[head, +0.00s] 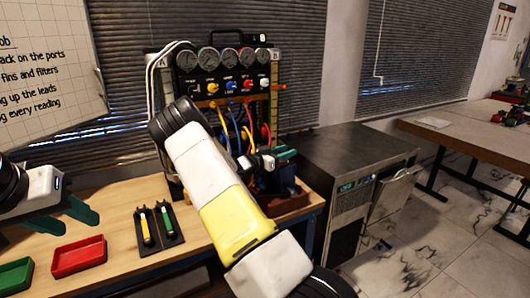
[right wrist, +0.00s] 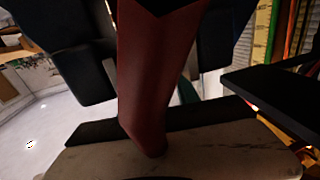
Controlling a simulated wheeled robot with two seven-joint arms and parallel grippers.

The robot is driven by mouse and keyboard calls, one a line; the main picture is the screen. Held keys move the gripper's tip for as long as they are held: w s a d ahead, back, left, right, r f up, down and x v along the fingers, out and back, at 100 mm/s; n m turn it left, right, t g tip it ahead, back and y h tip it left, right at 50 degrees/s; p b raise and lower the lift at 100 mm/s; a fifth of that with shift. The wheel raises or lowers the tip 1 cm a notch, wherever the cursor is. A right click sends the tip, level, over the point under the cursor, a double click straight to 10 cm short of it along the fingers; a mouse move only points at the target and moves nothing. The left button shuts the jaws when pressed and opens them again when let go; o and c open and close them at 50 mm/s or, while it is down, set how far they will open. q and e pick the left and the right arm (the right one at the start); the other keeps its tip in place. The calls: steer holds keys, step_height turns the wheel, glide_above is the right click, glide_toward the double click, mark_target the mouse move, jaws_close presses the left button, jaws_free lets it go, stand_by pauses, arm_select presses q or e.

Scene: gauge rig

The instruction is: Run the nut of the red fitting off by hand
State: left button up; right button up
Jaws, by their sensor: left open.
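The gauge rig (head: 228,60) stands against the blinds, with coloured knobs and hoses below its gauges. A red piece (head: 266,131) shows at its right side; I cannot make out the fitting's nut there. My right gripper (head: 284,156) is close in front of the rig's lower right, partly hidden by my own arm. In the right wrist view a dark red, hose-like piece (right wrist: 150,85) runs between dark finger shapes; whether they press on it is unclear. My left gripper (head: 66,216) is open and empty over the bench's left side, away from the rig.
On the wooden bench (head: 120,207) are a red tray (head: 78,257), a green tray (head: 14,277) and a black holder (head: 160,240) with yellow and green tools. A grey metal cabinet (head: 345,150) stands right of the bench. My right arm crosses the middle of the view.

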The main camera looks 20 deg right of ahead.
steer(key=shift+d, duration=0.1)
jaws_close()
steer(key=shift+n+t, duration=0.4)
steer(key=shift+t, duration=0.2)
steer(key=shift+w+a+n+t+y, duration=0.25)
steer(key=shift+n+t+y, duration=0.85)
steer(key=shift+t, duration=0.35)
steer(key=shift+w+a+n+t+y, duration=0.1)
steer(key=shift+w+n+t+y, duration=0.2)
steer(key=shift+n+t+y, duration=0.95)
steer(key=shift+w+a+n+t+y, duration=0.25)
steer(key=shift+n+t+y, duration=0.7)
steer(key=shift+t, duration=0.65)
